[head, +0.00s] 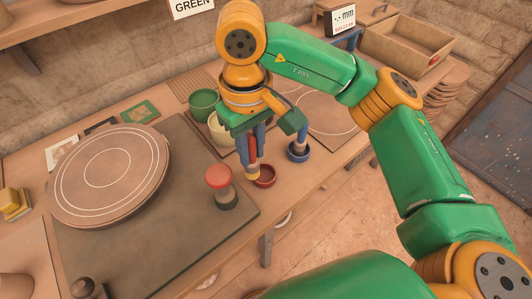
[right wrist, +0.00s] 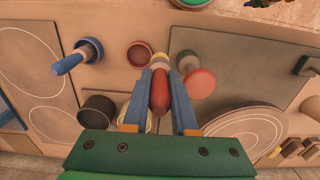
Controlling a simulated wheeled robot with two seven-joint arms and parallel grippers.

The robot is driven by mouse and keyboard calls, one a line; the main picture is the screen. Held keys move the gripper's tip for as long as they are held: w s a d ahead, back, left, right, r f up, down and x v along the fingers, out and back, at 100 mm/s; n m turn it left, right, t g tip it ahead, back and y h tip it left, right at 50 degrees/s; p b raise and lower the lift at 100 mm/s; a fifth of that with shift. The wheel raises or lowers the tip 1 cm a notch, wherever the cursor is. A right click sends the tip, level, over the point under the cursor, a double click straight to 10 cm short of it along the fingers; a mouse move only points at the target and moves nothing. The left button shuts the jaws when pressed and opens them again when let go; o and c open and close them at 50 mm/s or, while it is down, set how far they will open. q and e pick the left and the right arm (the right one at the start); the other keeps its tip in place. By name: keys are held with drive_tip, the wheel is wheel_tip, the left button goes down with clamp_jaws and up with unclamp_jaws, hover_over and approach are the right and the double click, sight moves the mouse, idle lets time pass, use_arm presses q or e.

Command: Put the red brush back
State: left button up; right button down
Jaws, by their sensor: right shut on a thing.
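My right gripper (head: 251,150) is shut on the red brush (head: 253,150), which hangs roughly upright with its yellowish end (head: 252,174) down. In the right wrist view the red brush (right wrist: 159,92) sits between the two blue fingers (right wrist: 163,88). A small dark red cup (head: 264,176) stands on the bench just right of the brush's lower end in the head view. The cup (right wrist: 139,53) also shows in the right wrist view, beside the brush, with its opening apparently empty. Whether the brush touches the cup I cannot tell. My left gripper is not in view.
A blue cup (head: 297,153) holding a blue brush (right wrist: 69,64) stands to the right. A red-topped knob (head: 219,178) stands close left of the brush. Green (head: 203,104) and cream (head: 220,131) pots are behind. A round board (head: 108,176) lies left. The bench's front edge is near.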

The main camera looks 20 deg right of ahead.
drive_tip(key=w+d+f, duration=0.1)
drive_tip(key=f, duration=0.2)
drive_tip(key=w+d+f+p, duration=0.1)
drive_tip(key=f, duration=0.1)
drive_tip(key=w+d+f+p, duration=0.1)
drive_tip(key=f, duration=0.2)
drive_tip(key=shift+w+d+f, duration=0.2)
drive_tip(key=shift+d+f, duration=0.1)
drive_tip(key=shift+f, duration=0.4)
drive_tip(key=c, duration=0.7)
unclamp_jaws()
drive_tip(key=shift+r, duration=0.1)
